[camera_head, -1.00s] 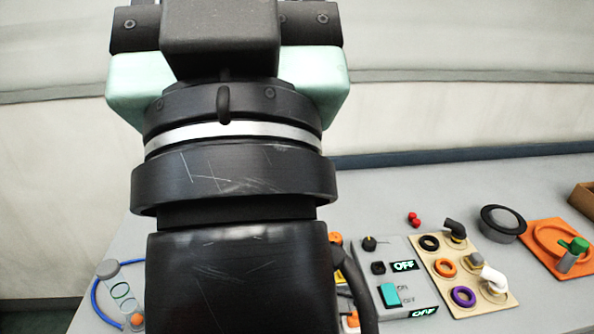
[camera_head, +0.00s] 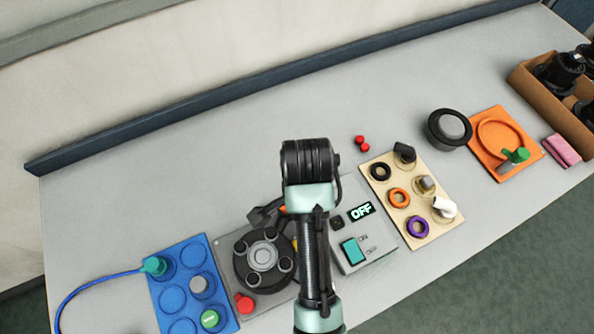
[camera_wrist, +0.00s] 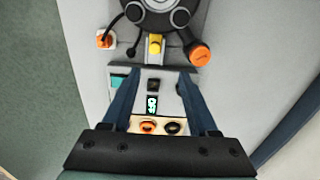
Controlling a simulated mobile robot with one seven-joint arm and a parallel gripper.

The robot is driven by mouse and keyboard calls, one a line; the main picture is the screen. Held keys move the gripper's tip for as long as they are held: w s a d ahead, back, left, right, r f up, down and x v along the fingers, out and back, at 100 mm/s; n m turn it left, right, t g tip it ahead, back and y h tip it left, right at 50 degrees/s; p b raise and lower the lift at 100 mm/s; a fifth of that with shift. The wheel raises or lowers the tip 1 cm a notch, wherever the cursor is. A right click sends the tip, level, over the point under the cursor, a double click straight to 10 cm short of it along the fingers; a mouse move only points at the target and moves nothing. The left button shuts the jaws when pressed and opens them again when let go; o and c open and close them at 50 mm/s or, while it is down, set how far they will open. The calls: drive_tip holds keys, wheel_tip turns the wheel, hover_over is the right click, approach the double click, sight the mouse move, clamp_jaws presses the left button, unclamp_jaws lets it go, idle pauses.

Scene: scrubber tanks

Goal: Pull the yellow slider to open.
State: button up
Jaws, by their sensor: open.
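The yellow slider (camera_wrist: 155,43) shows at the top middle of the wrist view, on a grey panel just below a round dark fixture (camera_wrist: 163,8). In the head view only a small yellow patch (camera_head: 295,243) shows beside my arm; the rest is hidden. My gripper (camera_wrist: 158,75) is open and empty in the wrist view, its two dark blue fingers spread wide. In that picture the slider lies beyond the fingertips, roughly midway between their lines, and apart from them. In the head view my arm mostly covers the gripper.
An orange-ended knob (camera_wrist: 199,54) stands close beside the slider. A switch box with an OFF display (camera_head: 361,212) is right of my arm. A beige board with coloured rings (camera_head: 410,197) is farther right. A blue board (camera_head: 190,290) and cable lie left. The table's back is clear.

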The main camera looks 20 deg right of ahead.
drive_tip(key=f, duration=0.8)
drive_tip(key=s+f+p, duration=0.1)
drive_tip(key=f, duration=0.4)
drive_tip(key=shift+a, duration=0.1)
drive_tip(key=shift+r, duration=0.1)
clamp_jaws()
idle(0.9)
